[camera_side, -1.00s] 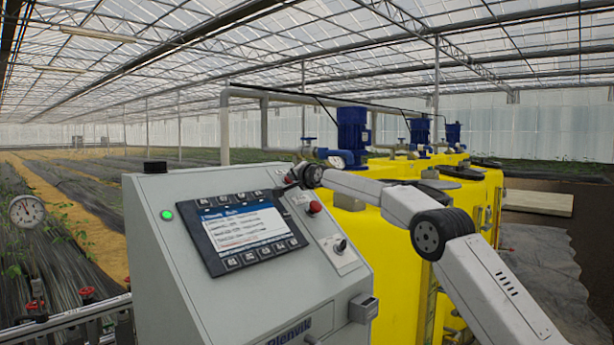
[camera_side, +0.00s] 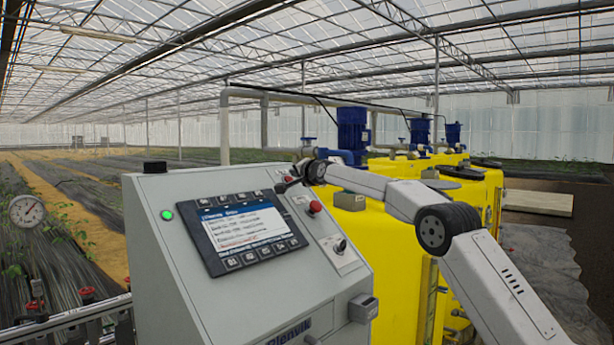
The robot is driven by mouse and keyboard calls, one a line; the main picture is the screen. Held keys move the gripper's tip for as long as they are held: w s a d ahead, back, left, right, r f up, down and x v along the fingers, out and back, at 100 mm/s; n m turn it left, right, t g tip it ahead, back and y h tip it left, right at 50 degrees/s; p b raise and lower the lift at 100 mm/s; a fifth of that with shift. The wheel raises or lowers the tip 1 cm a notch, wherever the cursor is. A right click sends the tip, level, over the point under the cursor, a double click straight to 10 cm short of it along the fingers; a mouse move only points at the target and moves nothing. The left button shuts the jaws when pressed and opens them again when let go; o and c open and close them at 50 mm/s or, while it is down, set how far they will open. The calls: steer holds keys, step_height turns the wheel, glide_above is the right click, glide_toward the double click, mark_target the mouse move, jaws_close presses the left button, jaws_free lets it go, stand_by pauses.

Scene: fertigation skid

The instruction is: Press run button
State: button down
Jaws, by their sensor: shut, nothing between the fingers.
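The grey control cabinet (camera_side: 185,268) has a sloped face with a screen panel (camera_side: 244,232). Rows of small keys run above and below the display. A red button (camera_side: 315,207) stands right of the screen, and a selector switch (camera_side: 340,245) sits below it. A green lamp (camera_side: 167,215) glows at the upper left. I cannot tell by label which control is the run button. My gripper (camera_side: 283,187) is shut and empty at the upper right of the panel, above and left of the red button. Its tips look small and dark, and I cannot tell whether they touch the face.
Yellow tanks (camera_side: 385,250) with blue pumps (camera_side: 352,130) stand behind and right of the cabinet. A black knob (camera_side: 155,167) sits on the cabinet top. A pressure gauge (camera_side: 27,211) and red-handled valves (camera_side: 87,295) are at the left. Open air lies in front of the panel.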

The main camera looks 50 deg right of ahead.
steer(key=shift+s+r, duration=0.1)
stand_by(0.3)
steer(key=s+r, duration=0.3)
steer(key=shift+s+r, duration=0.1)
steer(key=shift+r, duration=0.15)
stand_by(0.4)
stand_by(0.4)
